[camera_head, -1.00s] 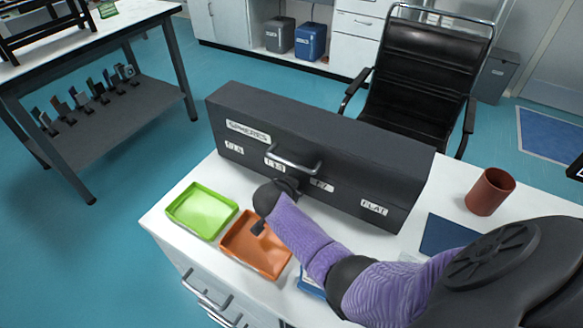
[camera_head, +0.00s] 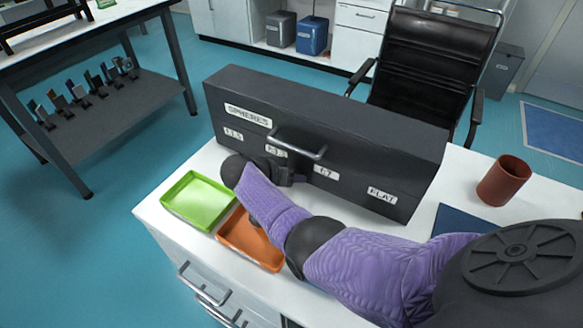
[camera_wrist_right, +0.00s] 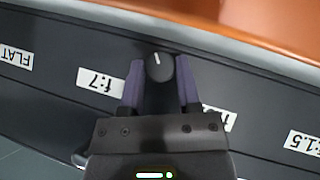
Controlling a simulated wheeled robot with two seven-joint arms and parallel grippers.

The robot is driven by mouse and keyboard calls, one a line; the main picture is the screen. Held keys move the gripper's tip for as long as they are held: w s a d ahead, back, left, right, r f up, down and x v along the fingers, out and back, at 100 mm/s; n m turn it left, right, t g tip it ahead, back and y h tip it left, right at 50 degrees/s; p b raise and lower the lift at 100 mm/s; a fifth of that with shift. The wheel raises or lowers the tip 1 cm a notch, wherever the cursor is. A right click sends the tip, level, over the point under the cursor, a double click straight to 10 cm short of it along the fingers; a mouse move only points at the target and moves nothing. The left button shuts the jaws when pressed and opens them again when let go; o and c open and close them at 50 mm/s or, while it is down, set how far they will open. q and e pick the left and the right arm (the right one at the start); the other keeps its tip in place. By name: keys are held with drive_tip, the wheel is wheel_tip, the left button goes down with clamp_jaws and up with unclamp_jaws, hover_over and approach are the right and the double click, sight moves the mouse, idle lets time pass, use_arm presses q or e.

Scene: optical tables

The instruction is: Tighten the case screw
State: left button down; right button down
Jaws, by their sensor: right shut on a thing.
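The long dark case (camera_head: 350,140) stands on the white table, with labels along its front and a metal handle. A small black round screw knob (camera_wrist_right: 159,67) with a white index line shows in the right wrist view, on the case front between the f:7 label and a partly covered label. My right gripper (camera_wrist_right: 158,75) has a purple finger on each side of the knob and is shut on it. In the head view my right gripper (camera_head: 287,173) is against the case front below the handle, and its fingers and the knob are mostly hidden. My left gripper is not in view.
A green tray (camera_head: 199,201) and an orange tray (camera_head: 250,240) lie in front of the case, the orange one partly behind my arm. A brown cup (camera_head: 503,181) and a dark blue flat item (camera_head: 460,221) are at the right. A black chair (camera_head: 437,70) stands behind.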

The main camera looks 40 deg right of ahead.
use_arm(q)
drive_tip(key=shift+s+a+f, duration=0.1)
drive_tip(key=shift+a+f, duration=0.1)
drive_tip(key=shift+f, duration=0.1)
use_arm(e)
drive_tip(key=shift+g, duration=0.3)
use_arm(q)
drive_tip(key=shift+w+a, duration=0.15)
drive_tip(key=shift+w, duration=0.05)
use_arm(e)
drive_tip(key=shift+c, duration=1.6)
unclamp_jaws()
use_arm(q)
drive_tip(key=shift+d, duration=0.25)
use_arm(e)
drive_tip(key=shift+a, duration=0.1)
drive_tip(key=p+v, duration=0.2)
drive_tip(key=v, duration=0.7)
drive_tip(key=shift+p, duration=0.4)
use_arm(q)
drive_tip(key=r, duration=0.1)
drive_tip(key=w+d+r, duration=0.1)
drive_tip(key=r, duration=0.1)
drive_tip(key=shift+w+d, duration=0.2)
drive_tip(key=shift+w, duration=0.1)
use_arm(e)
drive_tip(key=shift+a+r, duration=0.2)
drive_tip(key=shift+a, duration=0.15)
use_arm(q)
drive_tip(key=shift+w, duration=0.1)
